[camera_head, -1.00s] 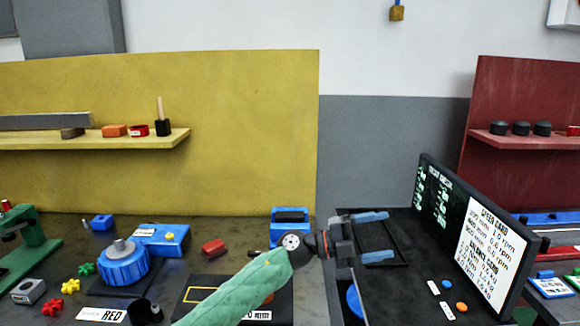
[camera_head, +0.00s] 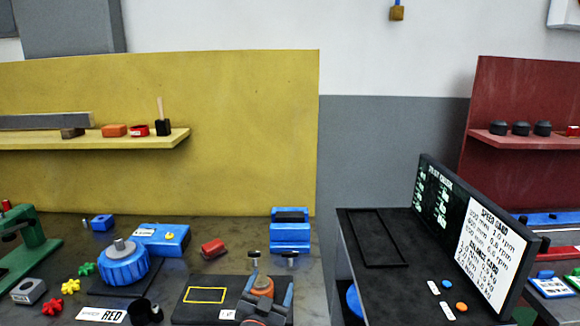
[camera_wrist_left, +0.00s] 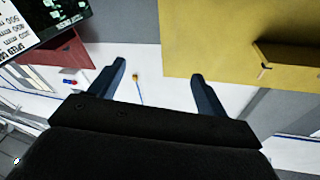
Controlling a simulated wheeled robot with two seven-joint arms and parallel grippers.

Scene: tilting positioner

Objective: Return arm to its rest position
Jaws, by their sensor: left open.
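In the left wrist view the gripper (camera_wrist_left: 158,70) is open, with nothing between the fingers. My right gripper is in neither view.
A blue positioner (camera_head: 124,263) stands on the left bench. A red block (camera_head: 213,248) and a blue holder (camera_head: 290,232) are behind my gripper. A black tray frame (camera_head: 376,264) and a screen (camera_head: 470,235) are on the right cart.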

